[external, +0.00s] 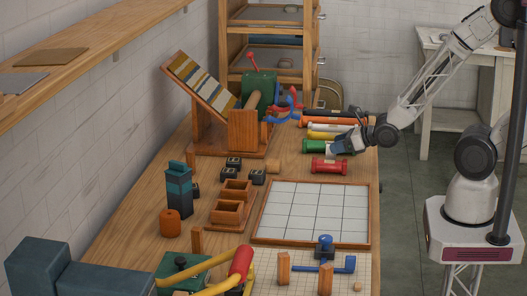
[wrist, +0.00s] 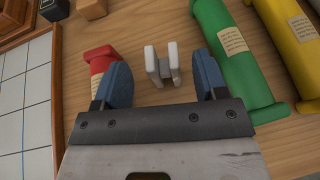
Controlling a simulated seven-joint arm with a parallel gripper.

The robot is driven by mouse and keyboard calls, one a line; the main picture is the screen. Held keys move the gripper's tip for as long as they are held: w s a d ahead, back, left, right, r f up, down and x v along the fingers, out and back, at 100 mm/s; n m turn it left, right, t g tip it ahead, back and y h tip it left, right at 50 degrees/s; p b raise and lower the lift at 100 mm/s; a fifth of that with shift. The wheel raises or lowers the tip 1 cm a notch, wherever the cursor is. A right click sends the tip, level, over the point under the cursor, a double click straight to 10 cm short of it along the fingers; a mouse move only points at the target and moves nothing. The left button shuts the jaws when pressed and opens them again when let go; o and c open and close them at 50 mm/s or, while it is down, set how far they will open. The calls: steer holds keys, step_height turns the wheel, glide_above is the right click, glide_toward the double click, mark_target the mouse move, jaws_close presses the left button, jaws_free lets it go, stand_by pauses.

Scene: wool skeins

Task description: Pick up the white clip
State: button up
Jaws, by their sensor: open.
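The white clip (wrist: 151,62) lies on the wooden table in the wrist view, with two pale upright jaws and a grey middle part. My gripper (wrist: 160,85) is open, and its two blue fingers stand on either side of the clip, with the clip near the fingertips and between them. No contact with the clip shows. In the external view my gripper (external: 343,144) is low over the right side of the table, and the clip cannot be made out there.
A red spool (wrist: 97,58) lies close by the left finger, and a green tube (wrist: 232,50) close by the right finger. A yellow tube (wrist: 290,35) lies further right. A framed white grid tray (external: 316,211) lies nearer the front. Small dark blocks (external: 233,163) stand at the table's middle.

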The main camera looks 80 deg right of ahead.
steer(key=shift+x, duration=2.45)
steer(key=shift+s+d, duration=0.1)
steer(key=shift+d, duration=0.05)
steer(key=c, duration=1)
steer(key=shift+r, duration=0.2)
steer(key=shift+r, duration=0.5)
steer(key=shift+s+r, duration=0.2)
steer(key=shift+r, duration=0.4)
steer(key=shift+s+r, duration=0.2)
steer(key=shift+r, duration=0.35)
steer(key=s+a+r, duration=0.1)
steer(key=s+a, duration=0.3)
steer(key=s, duration=1)
steer(key=shift+s+r, duration=0.2)
steer(key=shift+s, duration=0.15)
